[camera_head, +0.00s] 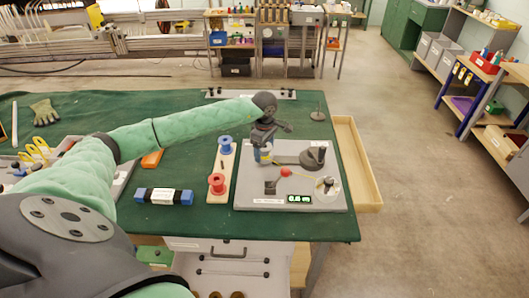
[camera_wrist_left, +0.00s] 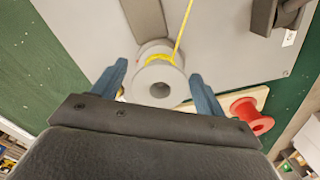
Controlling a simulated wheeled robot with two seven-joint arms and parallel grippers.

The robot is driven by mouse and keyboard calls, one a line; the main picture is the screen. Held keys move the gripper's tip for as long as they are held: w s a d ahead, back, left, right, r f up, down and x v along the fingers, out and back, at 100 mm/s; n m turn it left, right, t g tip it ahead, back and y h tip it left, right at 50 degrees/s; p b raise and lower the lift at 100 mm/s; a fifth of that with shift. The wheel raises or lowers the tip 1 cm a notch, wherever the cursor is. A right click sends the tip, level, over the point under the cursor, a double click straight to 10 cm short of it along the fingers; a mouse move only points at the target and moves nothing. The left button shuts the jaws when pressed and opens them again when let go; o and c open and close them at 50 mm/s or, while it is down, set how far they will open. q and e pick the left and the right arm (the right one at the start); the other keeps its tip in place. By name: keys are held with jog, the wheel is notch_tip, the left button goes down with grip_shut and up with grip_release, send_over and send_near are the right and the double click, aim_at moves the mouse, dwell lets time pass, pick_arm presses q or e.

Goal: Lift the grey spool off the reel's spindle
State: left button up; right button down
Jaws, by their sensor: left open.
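The grey spool (camera_wrist_left: 160,84) sits upright on the grey machine base, with yellow thread wound on it and a strand leading away toward the top of the left wrist view. In the head view the spool (camera_head: 263,156) is partly hidden under my left gripper (camera_head: 263,148). My left gripper also shows in the left wrist view (camera_wrist_left: 158,72), open, with one blue finger on each side of the spool. Whether either finger touches it cannot be told. The spindle is hidden by the spool. My right gripper is not in view.
A wooden strip (camera_head: 225,170) with a blue spool (camera_head: 226,146) and a red spool (camera_head: 217,184) stands close left of the grey base (camera_head: 250,200). A dark block (camera_head: 315,156) and a red knob (camera_head: 285,171) rise from the base.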

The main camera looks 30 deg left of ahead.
pick_arm(q)
jog(key=c, duration=0.8)
jog(key=shift+r+p, duration=0.45)
jog(key=shift+r, duration=2.85)
jog(key=shift+c, duration=0.2)
